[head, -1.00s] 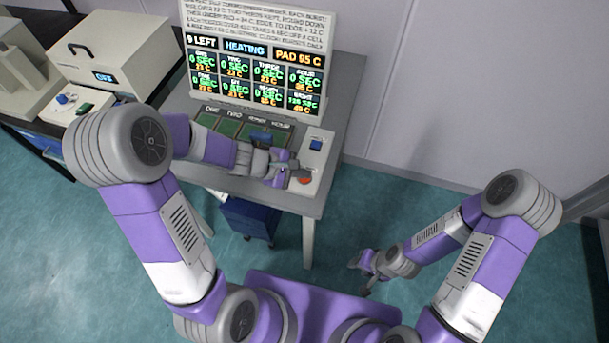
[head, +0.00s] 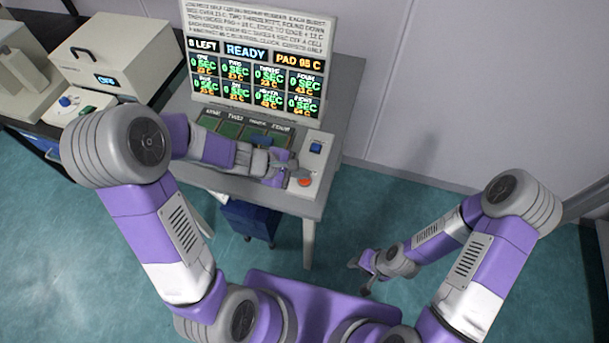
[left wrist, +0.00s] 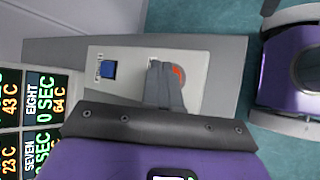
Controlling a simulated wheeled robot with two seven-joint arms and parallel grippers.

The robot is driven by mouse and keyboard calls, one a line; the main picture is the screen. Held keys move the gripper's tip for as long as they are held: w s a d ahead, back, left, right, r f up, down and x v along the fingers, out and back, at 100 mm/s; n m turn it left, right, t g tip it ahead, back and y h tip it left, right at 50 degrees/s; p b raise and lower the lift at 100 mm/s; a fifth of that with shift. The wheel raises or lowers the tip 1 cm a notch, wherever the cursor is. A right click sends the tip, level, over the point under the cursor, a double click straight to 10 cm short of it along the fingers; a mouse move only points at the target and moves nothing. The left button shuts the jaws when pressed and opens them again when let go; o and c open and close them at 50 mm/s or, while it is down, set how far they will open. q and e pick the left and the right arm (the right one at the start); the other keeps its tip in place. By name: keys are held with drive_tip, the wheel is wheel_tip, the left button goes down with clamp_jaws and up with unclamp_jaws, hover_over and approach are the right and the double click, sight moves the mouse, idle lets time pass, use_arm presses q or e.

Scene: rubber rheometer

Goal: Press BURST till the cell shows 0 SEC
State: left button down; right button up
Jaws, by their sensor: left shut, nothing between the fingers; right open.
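The display board (head: 262,58) reads 8 LEFT, READY and a pad value that looks like 95 C. Its cells show 0 SEC; cell EIGHT (left wrist: 38,100) reads 0 SEC, 64 C in the left wrist view. A light button panel (head: 321,165) has a blue button (head: 316,148) and a red button (head: 304,182). My left gripper (head: 297,172) is shut and empty over the panel, beside the red button. In the left wrist view its fingers (left wrist: 165,80) partly cover the red button (left wrist: 179,72); I cannot tell whether they touch. My right gripper (head: 362,272) is open, low, away from the table.
Green labelled pads (head: 230,128) lie in front of the board, partly hidden by my left arm. A white box instrument (head: 115,58) and a small control unit (head: 72,106) stand on the left bench. A blue drawer unit (head: 250,220) is under the table.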

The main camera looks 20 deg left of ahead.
sight(301, 180)
use_arm(q)
drive_tip(key=shift+r, duration=0.1)
wheel_tip(301, 180, up, 5)
drive_tip(key=p, duration=0.4)
idle(0.3)
idle(0.8)
